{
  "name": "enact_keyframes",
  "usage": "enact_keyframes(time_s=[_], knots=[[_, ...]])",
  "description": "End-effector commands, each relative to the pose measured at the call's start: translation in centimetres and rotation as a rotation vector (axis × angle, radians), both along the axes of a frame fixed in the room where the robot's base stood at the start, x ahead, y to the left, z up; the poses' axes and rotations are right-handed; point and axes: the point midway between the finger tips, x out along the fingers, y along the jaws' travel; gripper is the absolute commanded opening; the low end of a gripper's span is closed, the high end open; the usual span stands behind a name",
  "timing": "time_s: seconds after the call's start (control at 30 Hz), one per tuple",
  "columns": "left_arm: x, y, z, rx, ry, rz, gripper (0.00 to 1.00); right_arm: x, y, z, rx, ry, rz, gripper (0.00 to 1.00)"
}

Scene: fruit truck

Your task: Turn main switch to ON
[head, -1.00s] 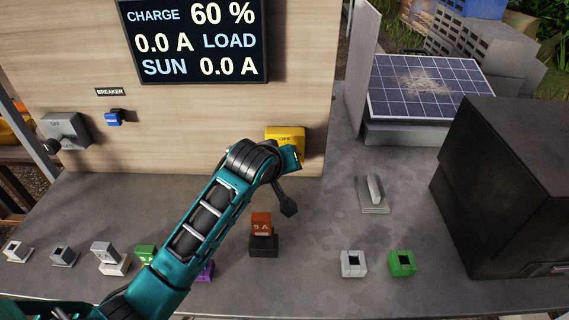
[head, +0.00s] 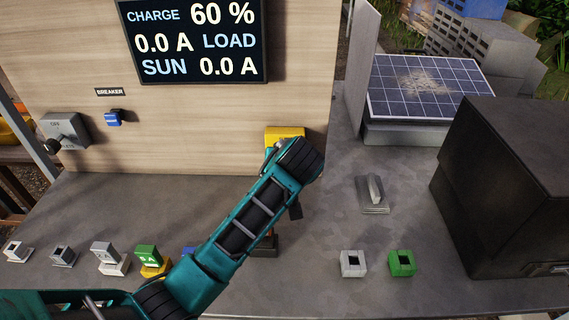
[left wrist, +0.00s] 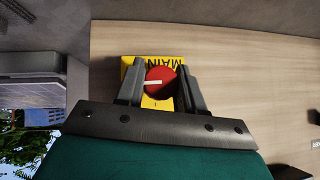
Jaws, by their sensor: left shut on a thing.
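The main switch is a yellow box (head: 285,134) low on the wooden panel, mostly hidden in the head view by my left wrist. The left wrist view shows the yellow box (left wrist: 130,65) with "MAIN" lettering and its round red knob (left wrist: 160,84), which bears a white line lying nearly level in that picture. My left gripper (left wrist: 161,74) has one finger on each side of the knob and is shut on it. Its fingers are hidden in the head view. My right gripper is not in view.
A display (head: 192,40) above reads charge 60 %, load 0.0 A, sun 0.0 A. A grey switch (head: 68,128) and a blue breaker (head: 113,118) are at the panel's left. Small blocks line the bench front. A solar panel (head: 430,85) and a black box (head: 510,190) stand right.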

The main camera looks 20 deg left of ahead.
Motion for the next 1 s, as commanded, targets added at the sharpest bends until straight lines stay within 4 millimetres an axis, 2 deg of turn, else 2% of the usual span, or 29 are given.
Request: enact_keyframes(time_s=[0.37,0.4,0.6,1.0], knots=[[-0.19,-0.04,-0.46,0.003,0.013,-0.001,0.07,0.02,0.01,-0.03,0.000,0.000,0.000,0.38],[-0.19,-0.04,-0.46,0.003,0.013,-0.001,0.40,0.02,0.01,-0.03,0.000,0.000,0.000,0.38],[-0.11,-0.02,-0.28,0.003,0.008,0.001,0.60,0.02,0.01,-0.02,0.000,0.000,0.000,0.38],[0.12,0.08,0.11,0.002,0.003,0.000,0.61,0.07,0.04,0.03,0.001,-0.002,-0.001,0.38]])
